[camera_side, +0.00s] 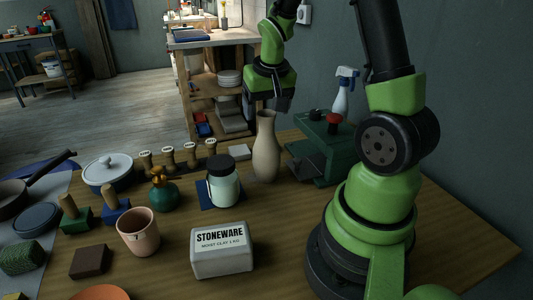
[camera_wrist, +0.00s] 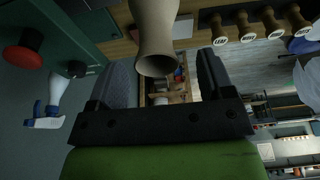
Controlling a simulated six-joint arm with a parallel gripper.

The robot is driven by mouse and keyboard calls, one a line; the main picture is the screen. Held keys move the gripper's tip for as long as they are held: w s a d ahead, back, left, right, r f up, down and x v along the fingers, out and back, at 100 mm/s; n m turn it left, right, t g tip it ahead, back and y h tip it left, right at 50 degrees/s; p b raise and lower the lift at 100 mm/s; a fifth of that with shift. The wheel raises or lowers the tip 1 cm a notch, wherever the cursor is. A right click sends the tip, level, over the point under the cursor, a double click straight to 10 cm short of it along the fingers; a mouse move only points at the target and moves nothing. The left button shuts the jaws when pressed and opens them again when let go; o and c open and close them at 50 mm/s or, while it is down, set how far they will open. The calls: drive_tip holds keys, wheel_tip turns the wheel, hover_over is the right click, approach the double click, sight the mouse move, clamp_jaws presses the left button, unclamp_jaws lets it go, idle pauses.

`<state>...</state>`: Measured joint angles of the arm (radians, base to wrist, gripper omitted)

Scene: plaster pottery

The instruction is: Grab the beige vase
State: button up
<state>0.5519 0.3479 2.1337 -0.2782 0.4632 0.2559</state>
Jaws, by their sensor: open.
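The beige vase (camera_side: 266,152) stands upright on the wooden table, left of the green machine. It is tall, with a narrow neck and a flared mouth. My gripper (camera_side: 271,103) is at the height of the vase's mouth, close to it in the side view. I cannot tell from there how far apart they are in depth. In the wrist view the vase (camera_wrist: 155,30) shows mouth-first at the top centre. The fingers of my gripper (camera_wrist: 165,78) are spread, one on each side of the mouth. They hold nothing.
A green machine with a red knob (camera_side: 320,148) stands close right of the vase. A lidded glass jar (camera_side: 223,182) is close on its left. Several wooden-handled stamps (camera_side: 180,158) line up behind. A stoneware clay block (camera_side: 222,250) and a pinkish cup (camera_side: 139,232) are in front.

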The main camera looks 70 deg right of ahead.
hover_over(266, 148)
drive_tip(key=w+d, duration=0.1)
drive_tip(key=d, duration=0.2)
drive_tip(key=f, duration=0.4)
drive_tip(key=shift+a+f, duration=0.15)
drive_tip(key=shift+a, duration=0.1)
drive_tip(key=shift+c, duration=0.4)
drive_tip(key=c, duration=0.9)
